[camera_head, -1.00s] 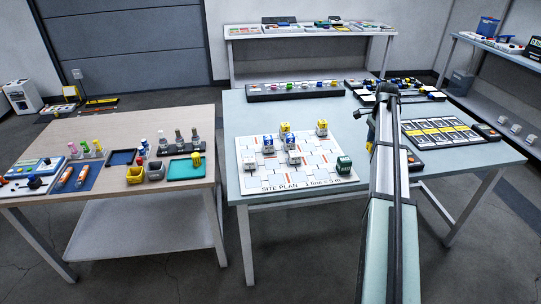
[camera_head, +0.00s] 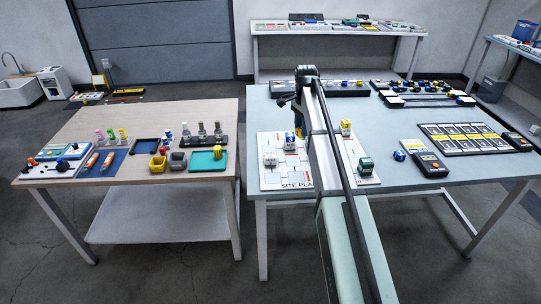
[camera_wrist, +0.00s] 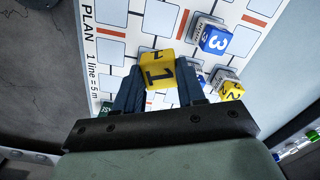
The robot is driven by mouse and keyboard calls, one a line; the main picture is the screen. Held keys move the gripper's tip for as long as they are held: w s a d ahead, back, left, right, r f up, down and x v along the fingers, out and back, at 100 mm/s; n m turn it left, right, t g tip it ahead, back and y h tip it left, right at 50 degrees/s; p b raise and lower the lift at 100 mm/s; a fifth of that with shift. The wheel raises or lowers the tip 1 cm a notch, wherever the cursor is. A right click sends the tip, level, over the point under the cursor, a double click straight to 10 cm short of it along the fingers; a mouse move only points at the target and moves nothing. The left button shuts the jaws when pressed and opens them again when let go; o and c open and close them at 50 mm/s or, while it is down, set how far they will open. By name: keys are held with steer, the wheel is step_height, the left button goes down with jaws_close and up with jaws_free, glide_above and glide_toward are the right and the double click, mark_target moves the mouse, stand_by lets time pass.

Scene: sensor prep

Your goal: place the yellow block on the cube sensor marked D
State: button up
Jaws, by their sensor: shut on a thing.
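The yellow block (camera_wrist: 157,70), marked 1, is between the fingers of my gripper (camera_wrist: 158,82), which is shut on it over the site plan in the wrist view. In the head view my arm hides most of the gripper. A bare white cube (camera_head: 270,157) stands at the plan's left. A blue block marked 3 (camera_wrist: 216,40) sits on a white cube, which also shows in the head view (camera_head: 290,141). A yellow block marked 2 (camera_wrist: 231,91) sits on another cube. I cannot read a letter D on any cube.
Another yellow-topped cube (camera_head: 346,127) and a green cube (camera_head: 366,165) stand on the plan's right side. A blue piece (camera_wrist: 198,79) is partly hidden by my right finger. A handheld meter (camera_head: 430,164) lies on the table right of the plan.

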steer(key=r, duration=0.2)
glide_above(270, 155)
steer(key=m, duration=0.5)
steer(key=shift+w+f, duration=0.15)
steer(key=shift+f, duration=4.7)
steer(key=shift+f, duration=0.15)
steer(key=o, duration=1)
steer(key=shift+o, duration=0.2)
step_height(270, 155, up, 12)
